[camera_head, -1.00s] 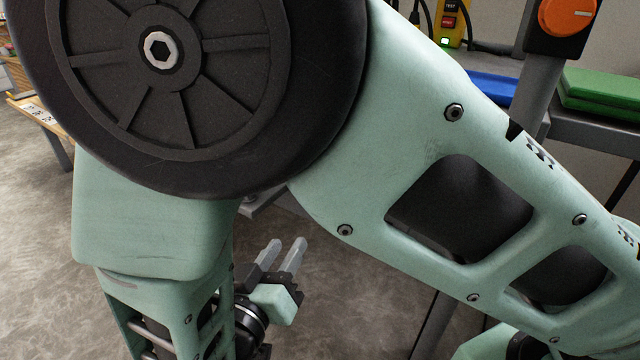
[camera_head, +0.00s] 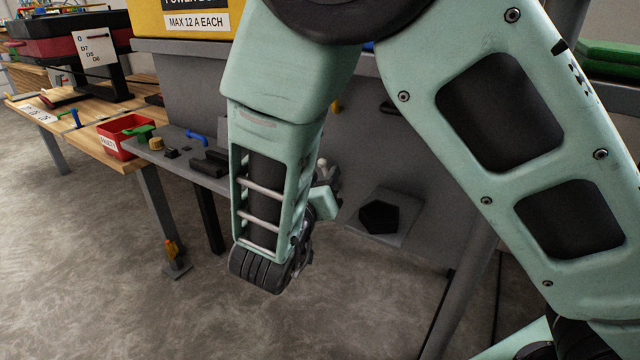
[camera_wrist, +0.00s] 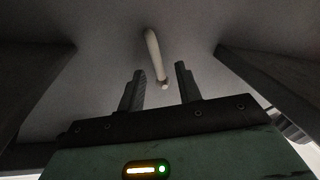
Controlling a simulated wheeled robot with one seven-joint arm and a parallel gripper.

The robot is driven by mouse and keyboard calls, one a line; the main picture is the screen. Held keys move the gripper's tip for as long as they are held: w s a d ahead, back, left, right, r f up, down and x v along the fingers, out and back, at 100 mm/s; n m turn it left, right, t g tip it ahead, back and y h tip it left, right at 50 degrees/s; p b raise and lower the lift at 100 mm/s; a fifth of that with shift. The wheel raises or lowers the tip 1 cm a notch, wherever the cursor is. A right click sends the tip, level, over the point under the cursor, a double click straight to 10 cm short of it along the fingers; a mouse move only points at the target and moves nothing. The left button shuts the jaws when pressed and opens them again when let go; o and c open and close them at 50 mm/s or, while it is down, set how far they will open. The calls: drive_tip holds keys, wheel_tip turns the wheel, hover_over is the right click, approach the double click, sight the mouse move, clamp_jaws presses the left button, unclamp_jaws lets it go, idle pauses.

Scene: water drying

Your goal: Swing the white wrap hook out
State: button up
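The white wrap hook (camera_wrist: 154,55) shows in the wrist view as a pale rod against a dull grey panel (camera_wrist: 105,45). It runs down from the top middle, and its lower end lies beyond and between my fingertips. My gripper (camera_wrist: 160,80) is open, with its two dark fingers apart and nothing between them. Whether the fingers reach the hook's depth is hard to tell; no contact shows. In the head view my gripper (camera_head: 325,178) is mostly hidden behind my forearm, and I cannot make out the hook there.
A workbench (camera_head: 85,140) at left holds a red bin (camera_head: 118,138). A yellow box (camera_head: 180,18) sits on a grey housing (camera_head: 185,75) behind my arm. Dark beams (camera_wrist: 270,85) flank the gripper in the wrist view. The floor in front is open.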

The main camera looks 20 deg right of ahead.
drive_tip(key=shift+w+d, duration=0.15)
clamp_jaws()
